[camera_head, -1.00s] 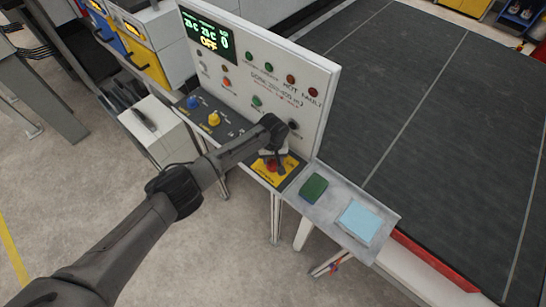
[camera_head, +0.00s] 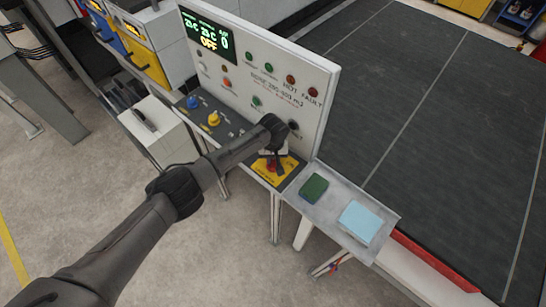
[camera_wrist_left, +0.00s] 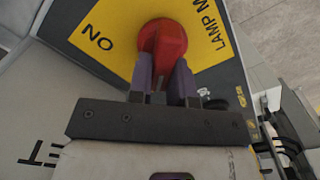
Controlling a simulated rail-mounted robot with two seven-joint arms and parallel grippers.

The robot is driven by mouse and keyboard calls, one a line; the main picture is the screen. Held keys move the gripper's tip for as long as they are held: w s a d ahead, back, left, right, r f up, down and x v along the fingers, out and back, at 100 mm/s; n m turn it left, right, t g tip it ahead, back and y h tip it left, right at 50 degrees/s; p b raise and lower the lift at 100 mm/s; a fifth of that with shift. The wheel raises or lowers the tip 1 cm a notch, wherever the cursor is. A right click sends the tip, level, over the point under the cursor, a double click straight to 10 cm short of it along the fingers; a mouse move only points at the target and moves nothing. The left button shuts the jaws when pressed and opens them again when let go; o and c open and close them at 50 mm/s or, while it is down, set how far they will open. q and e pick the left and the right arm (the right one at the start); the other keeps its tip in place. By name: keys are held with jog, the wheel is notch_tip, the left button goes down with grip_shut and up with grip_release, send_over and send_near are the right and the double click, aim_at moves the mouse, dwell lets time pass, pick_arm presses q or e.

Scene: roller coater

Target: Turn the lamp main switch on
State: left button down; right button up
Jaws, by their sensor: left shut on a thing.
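The lamp main switch is a red rotary knob (camera_wrist_left: 163,42) on a yellow plate (camera_wrist_left: 112,40) marked "ON" and "LAMP M…" in the left wrist view. In the head view its yellow plate (camera_head: 288,166) sits at the right end of the panel's sloped ledge, and my arm partly hides the knob. My left gripper (camera_wrist_left: 162,72) is shut on the red knob, with one finger on each side of its grip. It also shows in the head view (camera_head: 274,163), reaching down over the plate. My right gripper is not in view.
Blue (camera_head: 193,102) and yellow (camera_head: 214,119) knobs sit left on the ledge. A side shelf (camera_head: 337,209) holds green (camera_head: 314,188) and light blue (camera_head: 360,222) pads.

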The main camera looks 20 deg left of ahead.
pick_arm(q)
jog(key=m, duration=0.4)
jog(key=shift+d+m+p, duration=0.3)
jog(key=shift+m+p, duration=0.05)
jog(key=shift+m, duration=0.05)
jog(key=m, duration=0.4)
jog(key=shift+d+m, duration=0.25)
jog(key=shift+m, duration=0.05)
jog(key=m, duration=0.2)
jog(key=m+p, duration=0.1)
jog(key=m, duration=0.1)
jog(key=shift+s+d, duration=0.15)
jog(key=shift+d, duration=0.05)
jog(key=shift+s+d+m, duration=0.1)
jog(key=shift+s+m, duration=0.05)
jog(key=shift+m, duration=1.85)
jog(key=c, duration=1)
grip_release()
jog(key=shift+c, duration=0.2)
